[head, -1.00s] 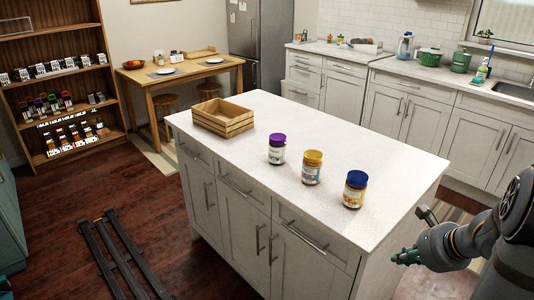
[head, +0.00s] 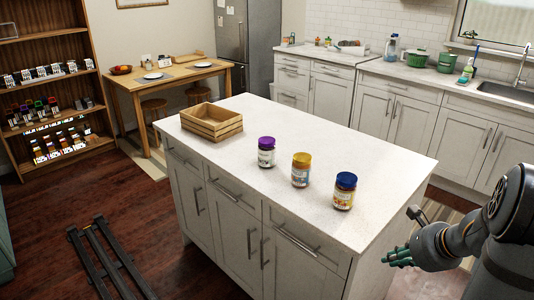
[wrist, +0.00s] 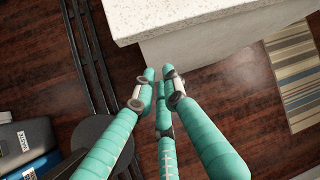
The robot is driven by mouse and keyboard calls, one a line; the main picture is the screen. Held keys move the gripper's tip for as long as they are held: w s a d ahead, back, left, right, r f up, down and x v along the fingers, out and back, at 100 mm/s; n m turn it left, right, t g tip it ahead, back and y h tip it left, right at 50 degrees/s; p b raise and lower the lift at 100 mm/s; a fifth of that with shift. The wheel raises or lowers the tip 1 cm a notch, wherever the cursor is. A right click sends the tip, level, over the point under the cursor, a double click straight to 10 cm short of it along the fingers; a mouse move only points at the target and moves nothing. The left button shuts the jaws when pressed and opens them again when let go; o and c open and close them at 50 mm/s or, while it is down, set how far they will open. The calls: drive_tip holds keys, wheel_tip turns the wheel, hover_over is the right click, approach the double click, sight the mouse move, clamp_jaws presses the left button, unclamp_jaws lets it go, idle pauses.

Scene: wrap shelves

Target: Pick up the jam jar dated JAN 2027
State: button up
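Three jars stand upright in a slanting row on the white island top. One has a purple lid (head: 266,152), one a yellow lid (head: 301,170) and one a blue lid (head: 344,191). Their labels face the head camera, but the dates are too small to read. My gripper (head: 393,257) has teal fingers and hangs beyond the island's right end, apart from all the jars. The wrist view also shows my gripper (wrist: 158,75), its fingers slightly apart and nothing between them. No jar shows in the wrist view.
The island top (head: 230,160) is clear around the jars. A wooden crate (head: 212,122) stands at its far left end. The island's corner (wrist: 200,20) is close to my fingers in the wrist view. A shelf of small items (head: 50,90) stands at the far left.

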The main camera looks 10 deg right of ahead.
drive_tip(key=o, duration=1.7)
drive_tip(key=shift+o, duration=0.3)
